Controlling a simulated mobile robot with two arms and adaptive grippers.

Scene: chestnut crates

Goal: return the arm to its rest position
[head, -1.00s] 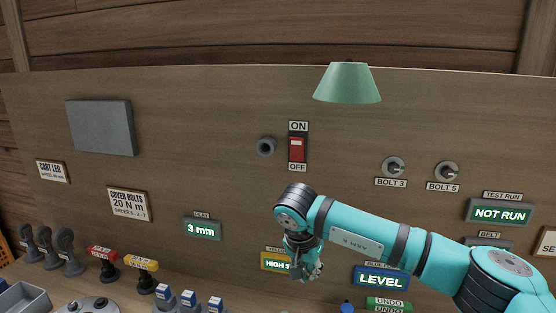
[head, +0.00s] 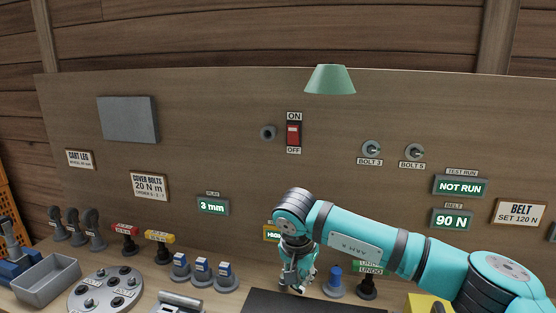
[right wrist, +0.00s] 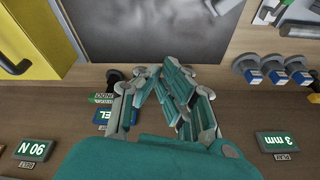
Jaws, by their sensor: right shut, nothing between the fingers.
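My right arm reaches in from the right in the head view, with its forearm level and its wrist bent down. My right gripper (head: 297,287) points down over the bench, in front of the panel and above the back edge of the dark plate (head: 300,303). In the right wrist view the gripper's fingers (right wrist: 165,72) are closed together with nothing between them, and the dark plate (right wrist: 150,30) lies beyond them. My left gripper is not in view.
A blue knob (head: 335,279) and a dark-based green "UNDO" piece (head: 367,284) stand close to the right gripper. Several blue-topped pieces (head: 202,271) stand left. A grey tray (head: 45,280) and a round grey holder (head: 105,290) are farther left. A yellow object (right wrist: 35,42) lies beside the plate.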

